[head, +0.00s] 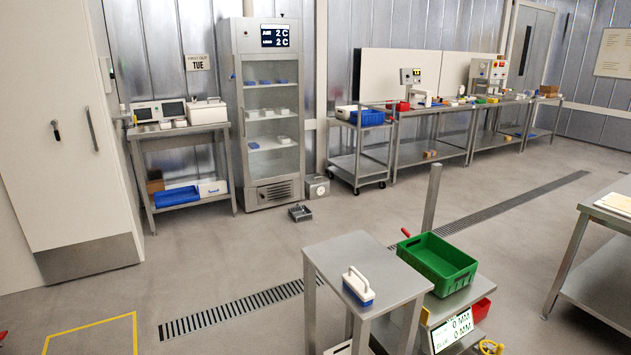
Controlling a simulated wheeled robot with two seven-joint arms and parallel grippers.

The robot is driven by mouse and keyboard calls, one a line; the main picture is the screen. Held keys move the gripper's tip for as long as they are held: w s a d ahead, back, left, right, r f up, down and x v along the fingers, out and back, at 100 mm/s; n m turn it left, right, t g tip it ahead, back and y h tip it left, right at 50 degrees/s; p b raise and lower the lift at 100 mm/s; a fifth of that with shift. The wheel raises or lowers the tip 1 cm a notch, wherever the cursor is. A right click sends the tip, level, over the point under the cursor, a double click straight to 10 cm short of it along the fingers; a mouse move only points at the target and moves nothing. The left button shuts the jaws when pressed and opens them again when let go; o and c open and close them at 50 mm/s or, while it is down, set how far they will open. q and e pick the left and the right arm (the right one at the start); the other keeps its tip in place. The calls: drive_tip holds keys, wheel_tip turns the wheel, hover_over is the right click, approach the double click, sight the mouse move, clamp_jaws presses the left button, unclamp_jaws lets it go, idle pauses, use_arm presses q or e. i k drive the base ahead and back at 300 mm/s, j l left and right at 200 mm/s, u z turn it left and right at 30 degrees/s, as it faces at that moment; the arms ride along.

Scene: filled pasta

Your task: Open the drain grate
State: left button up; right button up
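The drain grate (230,308) is a long dark slotted strip set in the grey floor. It runs from the lower left up toward the right. Its far stretch (515,204) shows again beyond the green crate. The middle is partly hidden behind the small steel table and the crate. The visible stretches look flat with the floor, and I see no lifted section. Neither of my grippers is in view.
A small steel table (395,262) with a white-and-blue handled item (358,286) stands in front of the grate. Beside it, a green crate (440,262) sits above a display (452,330). A steel table (606,275) stands at right.

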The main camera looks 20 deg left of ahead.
sight(314, 176)
drive_tip(key=i+j+u, duration=0.35)
drive_tip(key=j, duration=0.15)
drive_tip(key=i+j+u, duration=0.7)
drive_tip(key=i, duration=0.15)
drive_tip(key=i+j+u, duration=0.15)
drive_tip(key=i+u, duration=0.55)
drive_tip(key=i, duration=0.2)
drive_tip(key=i+z, duration=0.2)
drive_tip(key=i, duration=0.3)
drive_tip(key=i+z, duration=0.2)
drive_tip(key=i, duration=0.25)
drive_tip(key=i+j+z, duration=0.2)
drive_tip(key=i, duration=0.3)
drive_tip(key=i+j+z, duration=0.25)
drive_tip(key=i, duration=0.2)
drive_tip(key=i+l+z, duration=0.2)
drive_tip(key=i+z, duration=0.3)
drive_tip(key=i+l+z, duration=0.1)
drive_tip(key=i+z, duration=0.35)
drive_tip(key=i+j+z, duration=0.1)
drive_tip(key=i+z, duration=0.4)
drive_tip(key=i+l+u, duration=0.15)
drive_tip(key=i, duration=0.4)
drive_tip(key=i+l+u, duration=0.2)
drive_tip(key=i, duration=0.35)
drive_tip(key=i+l+u, duration=0.15)
drive_tip(key=i, duration=0.4)
